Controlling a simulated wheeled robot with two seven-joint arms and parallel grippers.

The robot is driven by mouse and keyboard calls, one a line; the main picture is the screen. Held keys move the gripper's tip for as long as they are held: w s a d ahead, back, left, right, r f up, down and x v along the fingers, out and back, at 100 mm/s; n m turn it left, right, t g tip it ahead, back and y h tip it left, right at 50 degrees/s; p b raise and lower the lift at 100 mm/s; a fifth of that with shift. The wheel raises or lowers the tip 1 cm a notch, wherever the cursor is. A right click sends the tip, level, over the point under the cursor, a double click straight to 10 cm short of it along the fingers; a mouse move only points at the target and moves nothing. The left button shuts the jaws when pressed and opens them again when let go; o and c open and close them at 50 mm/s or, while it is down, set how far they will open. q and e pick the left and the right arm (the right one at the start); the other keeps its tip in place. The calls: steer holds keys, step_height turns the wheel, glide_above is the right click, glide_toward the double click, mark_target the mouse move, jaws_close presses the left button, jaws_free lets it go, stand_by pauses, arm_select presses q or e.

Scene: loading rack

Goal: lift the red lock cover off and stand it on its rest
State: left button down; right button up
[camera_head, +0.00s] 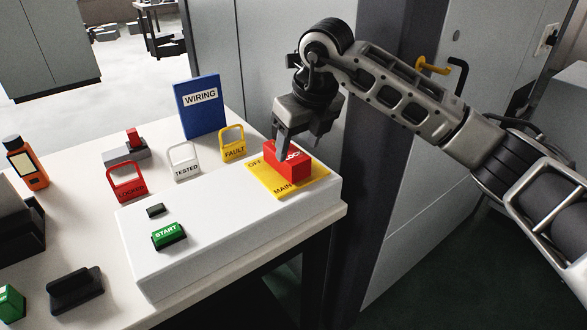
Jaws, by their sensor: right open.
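The red lock cover (289,163) sits on the yellow plate marked OFF and MAIN (262,179), at the right end of the white box. My right gripper (297,146) is open and points down at the cover. One finger is in front of the cover's left side; the other is partly hidden behind it. I cannot tell whether the fingers touch it. A dark low stand (76,292) lies at the front left of the table; I cannot tell whether it is the cover's rest. My left gripper is out of view.
Red, white and yellow padlock tags (127,182) stand behind the white box (200,235). A blue WIRING binder (200,107) stands at the back. A green START block (169,234) sits on the box. A grey block with a red top (127,150) and an orange device (28,165) are at left.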

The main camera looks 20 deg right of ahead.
mark_target(295, 156)
steer(key=b+x, duration=0.1)
steer(key=x, duration=0.2)
steer(key=shift+w+f+b, duration=0.1)
steer(key=shift+b, duration=0.25)
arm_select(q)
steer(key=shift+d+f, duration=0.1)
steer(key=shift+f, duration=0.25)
